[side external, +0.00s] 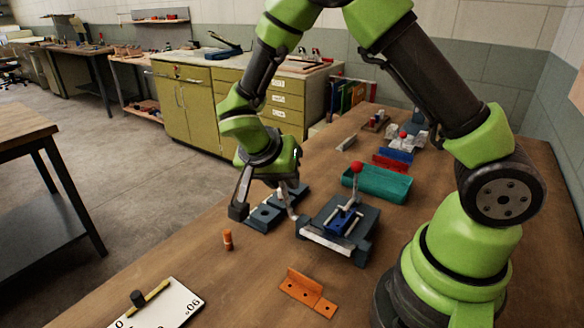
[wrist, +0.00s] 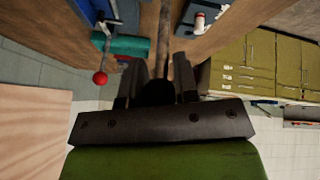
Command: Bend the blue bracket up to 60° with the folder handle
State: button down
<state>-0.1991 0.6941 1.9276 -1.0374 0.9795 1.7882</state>
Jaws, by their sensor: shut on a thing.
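The folder (side external: 362,246) is a dark block on the bench with a pale strip along its front edge. The blue bracket (side external: 341,224) lies on it beneath a silver clamp with a red ball knob (side external: 356,168); its bend angle is hard to read. In the wrist view the red knob (wrist: 100,78) is left of my fingers. My gripper (wrist: 163,72) is shut on a long brownish-grey rod, apparently the folder handle (wrist: 165,30). In the side view my gripper (side external: 266,190) is low, left of the folder; the grip itself is unclear there.
A dark plate with holes (side external: 264,217) lies beneath my gripper. An orange cylinder (side external: 228,239), an orange bent bracket (side external: 307,290) and a white angle card (side external: 170,306) are in front. A teal tray (side external: 377,184) stands behind the folder.

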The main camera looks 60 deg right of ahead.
jog(key=a+h, duration=0.1)
jog(key=a+f+h, duration=0.1)
jog(key=shift+a+h, duration=0.3)
jog(key=shift+a, duration=0.05)
jog(key=shift+a+f, duration=0.9)
jog(key=shift+a, duration=0.3)
jog(key=c, duration=0.9)
grip_release()
jog(key=v, duration=1)
